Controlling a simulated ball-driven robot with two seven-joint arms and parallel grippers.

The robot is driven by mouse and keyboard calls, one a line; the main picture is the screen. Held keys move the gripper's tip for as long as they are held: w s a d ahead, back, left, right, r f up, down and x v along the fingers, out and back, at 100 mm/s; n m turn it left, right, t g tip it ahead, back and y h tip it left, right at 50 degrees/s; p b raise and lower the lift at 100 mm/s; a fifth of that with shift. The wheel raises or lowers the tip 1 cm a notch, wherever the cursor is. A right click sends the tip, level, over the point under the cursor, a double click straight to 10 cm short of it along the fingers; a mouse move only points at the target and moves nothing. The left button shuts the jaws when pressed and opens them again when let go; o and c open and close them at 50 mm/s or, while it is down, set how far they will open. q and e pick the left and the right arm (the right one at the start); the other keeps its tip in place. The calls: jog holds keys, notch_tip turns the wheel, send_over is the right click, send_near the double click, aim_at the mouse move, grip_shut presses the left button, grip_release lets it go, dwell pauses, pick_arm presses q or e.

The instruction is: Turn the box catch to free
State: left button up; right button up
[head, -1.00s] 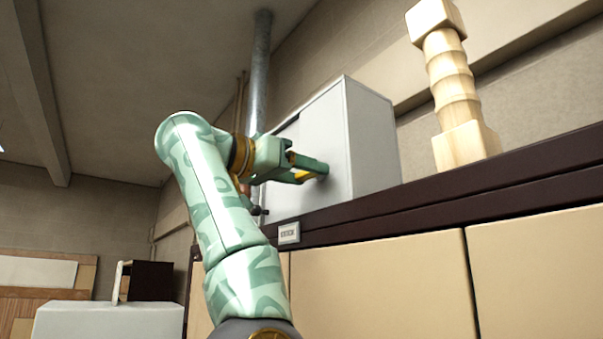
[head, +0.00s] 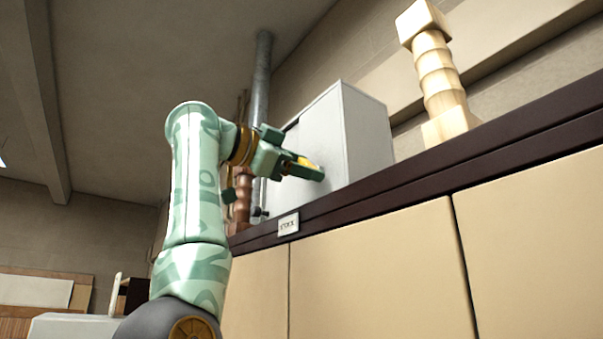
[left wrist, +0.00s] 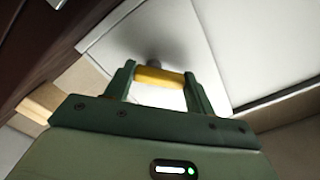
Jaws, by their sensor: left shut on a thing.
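The pale grey box (head: 365,140) stands on the dark shelf. The yellow catch (head: 306,163) is on its face that looks left. My left gripper (head: 307,170) is at that face with its fingers closed around the catch. In the left wrist view the catch (left wrist: 160,77) is a yellow bar spanning between the two green fingers. A small grey stub (left wrist: 155,63) lies just behind it, against the box face (left wrist: 215,45). The fingers partly hide the catch in the head view. My right gripper is not in view.
The dark shelf (head: 400,180) runs along beige cupboard fronts (head: 380,260), with a small label (head: 288,224) on its edge. A turned pale wooden post (head: 438,75) stands right of the box. A grey pipe (head: 261,75) and a brown turned piece (head: 244,195) are behind my arm.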

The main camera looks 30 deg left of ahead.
pick_arm(q)
jog(key=m, duration=0.4)
jog(key=shift+d+m, duration=0.1)
jog(key=shift+m, duration=0.2)
jog(key=m, duration=0.4)
jog(key=shift+d, duration=0.15)
dwell(0.3)
jog(key=o, duration=1)
jog(key=shift+s+m, duration=0.1)
jog(key=shift+m, duration=0.2)
jog(key=shift+s+r, duration=0.1)
jog(key=shift+s, duration=0.05)
jog(key=b+v, duration=0.5)
jog(key=v, duration=1.1)
jog(key=shift+s+b, duration=0.15)
jog(key=shift+b, duration=0.25)
